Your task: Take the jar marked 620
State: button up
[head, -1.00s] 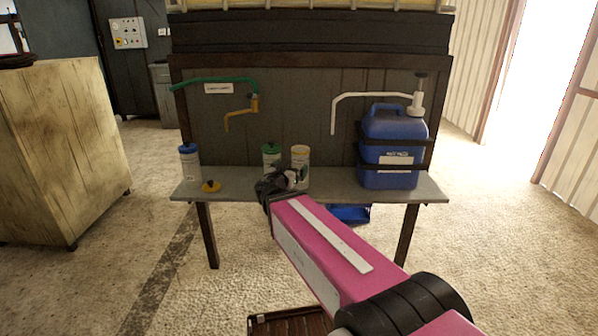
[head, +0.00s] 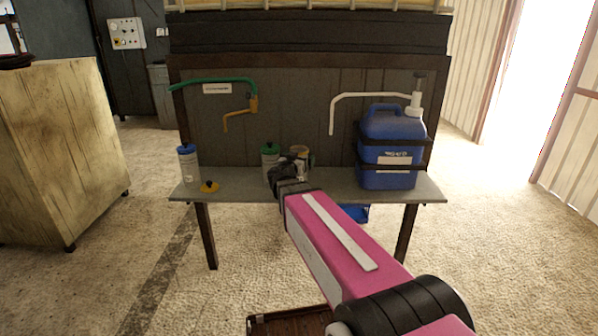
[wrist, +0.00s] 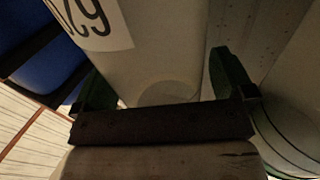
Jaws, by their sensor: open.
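The jar marked 620 (wrist: 155,40) is a pale cylinder in the wrist view. Its label shows digits turned over and cut by the frame edge. It stands between the two dark green fingers of my gripper (wrist: 163,88), which is open around it, with a gap visible at the right finger. In the head view this looks like the pale jar (head: 301,149) with a yellowish top, right of the green-lidded jar (head: 269,152). My gripper (head: 292,166) hides most of its body there. Whether the fingers touch the jar cannot be told.
The grey shelf (head: 335,190) also bears a blue-lidded jar (head: 188,168), a yellow lid (head: 209,187) and a large blue canister (head: 392,150). A green and orange pipe (head: 215,82) and a white pipe (head: 370,96) stand out above. The green-lidded jar is close beside my gripper.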

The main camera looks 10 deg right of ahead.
jog(key=c, duration=1.3)
